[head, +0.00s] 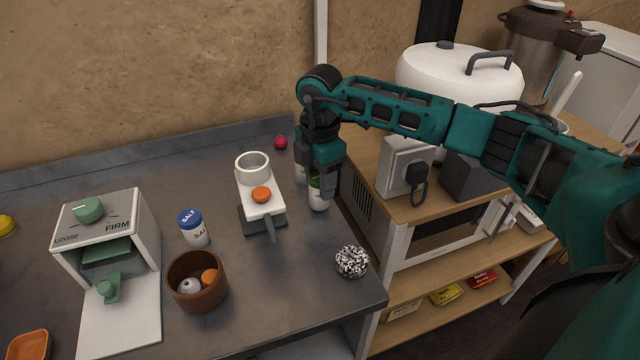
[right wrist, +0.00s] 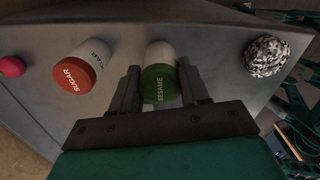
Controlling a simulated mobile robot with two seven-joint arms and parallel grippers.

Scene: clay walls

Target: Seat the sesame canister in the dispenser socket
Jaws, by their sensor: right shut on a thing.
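The sesame canister (head: 318,203) has a white body and a green lid, and stands on the grey counter near its right edge. In the right wrist view the canister (right wrist: 160,84) sits between the fingers, its lid marked SESAME. My right gripper (head: 322,180) reaches down from above and is shut on it, hiding part of it. The dispenser (head: 262,208) is white with an orange knob, a dark base and a handle toward the front. Its round, ring-shaped socket (head: 253,161) at the back looks empty. My left gripper is not in view.
A sugar canister (right wrist: 77,70) stands beside the gripper. A salt canister (head: 194,228), a brown bowl (head: 196,297) holding balls, and a LOOSE/FIRM press (head: 105,225) stand left. A speckled ball (head: 352,262) lies in front, a red ball (head: 280,142) behind. A wooden shelf unit (head: 440,205) adjoins right.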

